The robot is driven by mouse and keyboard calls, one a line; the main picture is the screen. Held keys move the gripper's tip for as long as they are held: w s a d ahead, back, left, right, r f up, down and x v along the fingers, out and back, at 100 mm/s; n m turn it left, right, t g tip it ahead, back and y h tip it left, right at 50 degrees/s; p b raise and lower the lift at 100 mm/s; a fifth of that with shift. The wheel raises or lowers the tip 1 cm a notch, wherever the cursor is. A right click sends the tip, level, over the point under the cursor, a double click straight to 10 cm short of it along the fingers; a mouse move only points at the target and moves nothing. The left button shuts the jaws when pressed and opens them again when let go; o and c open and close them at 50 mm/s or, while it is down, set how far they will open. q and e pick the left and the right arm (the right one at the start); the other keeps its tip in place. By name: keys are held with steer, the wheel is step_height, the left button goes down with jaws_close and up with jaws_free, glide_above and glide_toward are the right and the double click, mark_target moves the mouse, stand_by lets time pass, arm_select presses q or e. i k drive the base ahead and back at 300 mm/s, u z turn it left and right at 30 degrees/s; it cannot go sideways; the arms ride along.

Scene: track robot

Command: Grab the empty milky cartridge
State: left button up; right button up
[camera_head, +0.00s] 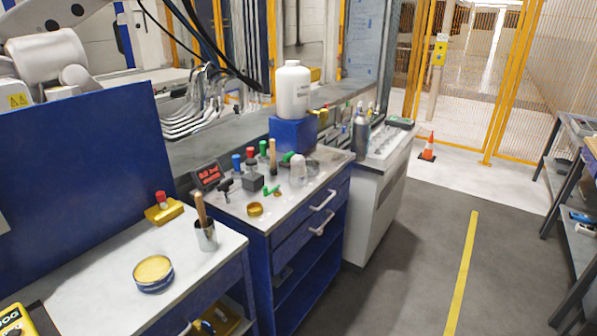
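A small milky, translucent cylinder (298,172) with a rounded top stands upright on the top of the blue drawer cabinet (262,224). It looks like the milky cartridge, but I cannot tell whether it is empty. It stands just right of a green-capped item and left of a grey ring-like part (312,167). Neither of my grippers is in view.
A large white bottle (293,90) stands on a blue box (292,136) behind the cylinder. A metal cup (206,236) with a wooden handle and a yellow-topped tin (153,273) are on the nearer white bench.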

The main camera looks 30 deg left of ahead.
mark_target(297, 162)
steer(key=z, duration=0.25)
steer(key=i, duration=2.9)
steer(key=u, duration=2)
